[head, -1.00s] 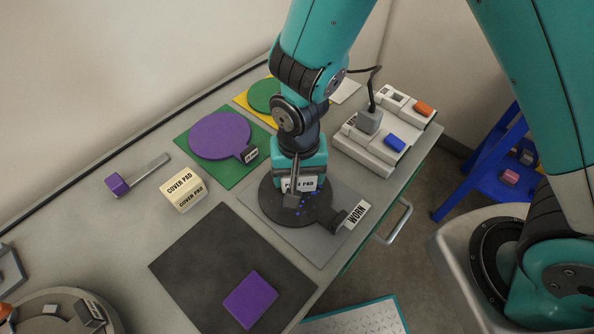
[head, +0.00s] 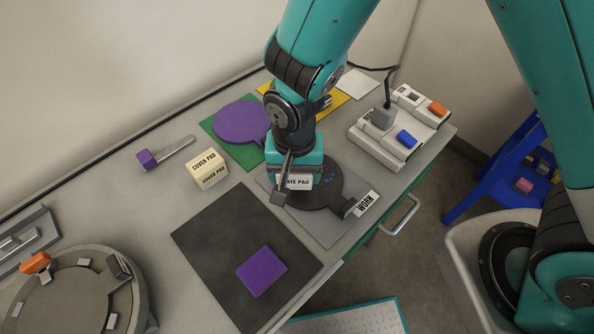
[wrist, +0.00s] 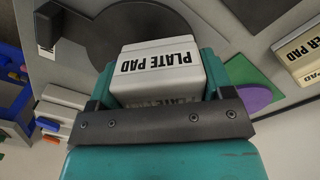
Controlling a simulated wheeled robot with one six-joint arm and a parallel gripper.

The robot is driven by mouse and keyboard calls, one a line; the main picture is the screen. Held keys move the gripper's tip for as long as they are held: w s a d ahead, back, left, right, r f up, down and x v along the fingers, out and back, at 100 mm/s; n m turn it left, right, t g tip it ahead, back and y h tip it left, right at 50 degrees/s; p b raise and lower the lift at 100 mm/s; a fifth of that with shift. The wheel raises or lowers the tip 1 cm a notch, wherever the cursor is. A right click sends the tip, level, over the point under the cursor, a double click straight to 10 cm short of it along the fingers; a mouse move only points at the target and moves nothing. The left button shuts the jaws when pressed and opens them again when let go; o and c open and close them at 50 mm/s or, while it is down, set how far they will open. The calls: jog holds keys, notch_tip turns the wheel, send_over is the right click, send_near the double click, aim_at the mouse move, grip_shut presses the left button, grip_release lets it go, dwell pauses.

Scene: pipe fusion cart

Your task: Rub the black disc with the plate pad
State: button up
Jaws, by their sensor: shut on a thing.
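My gripper (head: 293,182) is shut on the plate pad, a white block labelled PLATE PAD (wrist: 160,72) in the wrist view. In the head view part of the pad's label (head: 296,182) shows below the gripper. The black disc (head: 325,183) lies on a grey mat marked WORN, its handle pointing to the lower right. The gripper and pad are over the disc's left part; whether the pad touches it is hidden. The disc also shows in the wrist view (wrist: 75,30).
The cover pad (head: 207,169) stands to the left. A purple disc (head: 240,121) lies on a green mat behind. A purple block (head: 262,271) sits on a dark mat in front. White units with blue and orange switches (head: 388,135) stand right. A round fixture (head: 75,300) is at lower left.

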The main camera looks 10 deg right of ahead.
jog(key=shift+a+r+p, duration=0.1)
jog(key=shift+r+p, duration=0.25)
jog(key=shift+r, duration=0.25)
jog(key=shift+r+p, duration=1.6)
jog(key=shift+r, duration=0.45)
